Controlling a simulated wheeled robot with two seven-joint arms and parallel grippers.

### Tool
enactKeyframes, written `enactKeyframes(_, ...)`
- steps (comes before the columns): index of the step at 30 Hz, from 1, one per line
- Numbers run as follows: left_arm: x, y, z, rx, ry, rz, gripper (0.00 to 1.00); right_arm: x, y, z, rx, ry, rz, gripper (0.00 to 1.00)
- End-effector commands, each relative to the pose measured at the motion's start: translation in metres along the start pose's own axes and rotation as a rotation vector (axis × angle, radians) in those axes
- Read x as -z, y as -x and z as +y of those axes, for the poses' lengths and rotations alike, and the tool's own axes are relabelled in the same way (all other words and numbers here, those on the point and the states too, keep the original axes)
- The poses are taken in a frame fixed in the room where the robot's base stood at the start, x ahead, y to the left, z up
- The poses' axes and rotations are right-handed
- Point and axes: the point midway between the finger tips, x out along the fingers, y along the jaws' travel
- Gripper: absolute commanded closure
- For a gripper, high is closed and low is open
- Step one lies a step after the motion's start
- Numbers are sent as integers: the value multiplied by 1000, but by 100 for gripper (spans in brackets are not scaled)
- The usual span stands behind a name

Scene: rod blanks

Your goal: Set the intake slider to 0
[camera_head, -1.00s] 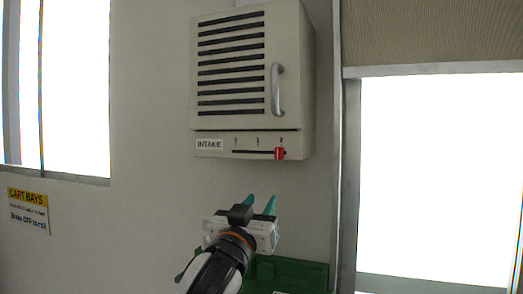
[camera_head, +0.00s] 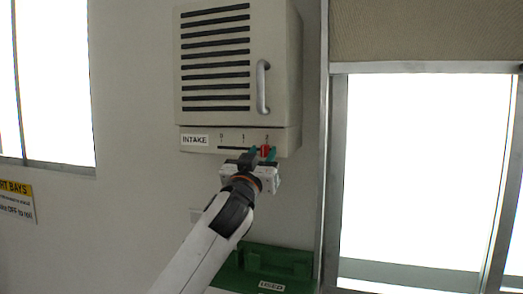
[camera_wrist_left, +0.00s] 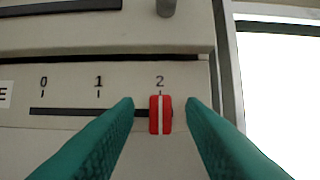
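The red intake slider knob (camera_wrist_left: 154,115) sits at the 2 mark, at the right end of its dark slot (camera_wrist_left: 75,111). The scale above reads 0, 1 and 2 from left to right. In the head view the red knob (camera_head: 265,151) shows between the teal fingertips of my left gripper (camera_head: 262,154), below the vented cabinet. In the left wrist view the fingers (camera_wrist_left: 158,108) are open, one on each side of the knob, with a gap visible on both sides. My right gripper is not in view.
The beige vented cabinet (camera_head: 290,70) with a metal handle (camera_head: 263,88) is above the slider panel. A green bin (camera_head: 268,262) labelled USED stands below. A bright window (camera_head: 425,170) is to the right, and a yellow-topped sign (camera_head: 17,200) is on the wall at left.

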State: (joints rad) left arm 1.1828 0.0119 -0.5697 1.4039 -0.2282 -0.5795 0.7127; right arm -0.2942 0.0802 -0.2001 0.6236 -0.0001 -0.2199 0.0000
Motion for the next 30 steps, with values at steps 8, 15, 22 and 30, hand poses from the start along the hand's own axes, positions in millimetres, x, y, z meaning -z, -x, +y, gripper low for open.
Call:
enactKeyframes(8,1,-1,0,0,0,1,64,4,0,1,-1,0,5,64)
enactKeyframes(15,0,-1,0,0,0,0,100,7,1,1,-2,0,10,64)
enactKeyframes(22,0,-1,1,-1,0,1,100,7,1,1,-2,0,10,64)
enactKeyframes(30,-1,-2,50,-4,-1,2,100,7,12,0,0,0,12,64)
